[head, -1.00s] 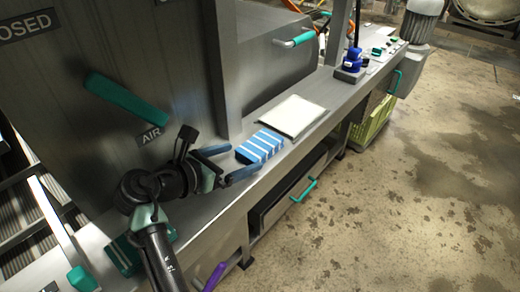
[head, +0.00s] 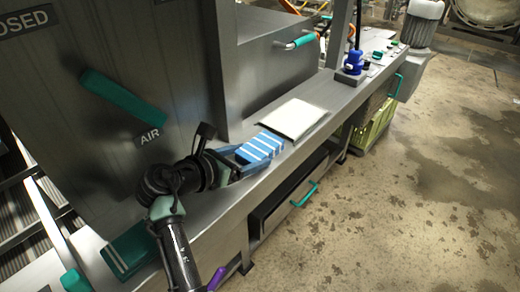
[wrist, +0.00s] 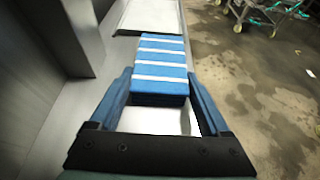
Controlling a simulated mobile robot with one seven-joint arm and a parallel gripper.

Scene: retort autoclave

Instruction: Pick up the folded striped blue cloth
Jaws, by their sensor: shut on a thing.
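The folded striped blue cloth (head: 262,146) lies on the steel bench, blue with white stripes. In the wrist view the cloth (wrist: 161,68) sits between the far ends of my blue fingers. My gripper (head: 243,161) is shut on the near part of the cloth, one finger on each side. In the wrist view my gripper (wrist: 160,88) shows the cloth reaching forward past the fingertips. I cannot tell any gap between the cloth and the bench.
A white flat tray or sheet (head: 294,118) lies just beyond the cloth. A blue object (head: 353,62) stands farther along the bench. A grey cabinet wall with a teal handle (head: 122,98) rises on the left. A green folded thing (head: 130,250) lies near my arm. The floor right is open.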

